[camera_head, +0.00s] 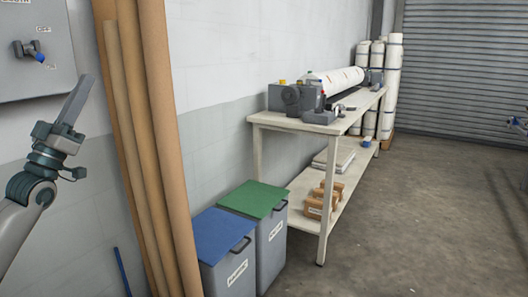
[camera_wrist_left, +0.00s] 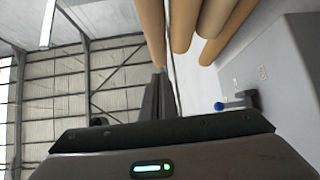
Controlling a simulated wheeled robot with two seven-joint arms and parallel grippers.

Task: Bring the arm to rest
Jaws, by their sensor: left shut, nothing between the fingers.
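My left gripper (camera_head: 79,98) is raised at the left of the head view, just below the grey wall box (camera_head: 38,75), with its fingers pointing up. Its fingers are shut with nothing between them; in the left wrist view the shut fingers (camera_wrist_left: 160,92) also point up. It stands apart from the box and from the tall brown cardboard tubes (camera_head: 160,130) to its right. The box carries a switch with a blue-tipped handle (camera_head: 39,57) between the marks OFF and ON, the handle slanting down toward ON. My right gripper does not show clearly in either view.
Right of the tubes stand a bin with a blue lid (camera_head: 222,235) and one with a green lid (camera_head: 254,197). Beyond them, a workbench (camera_head: 290,122) holds the calender press (camera_head: 297,97) with a white roll. White rolls (camera_head: 392,85) stand behind.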

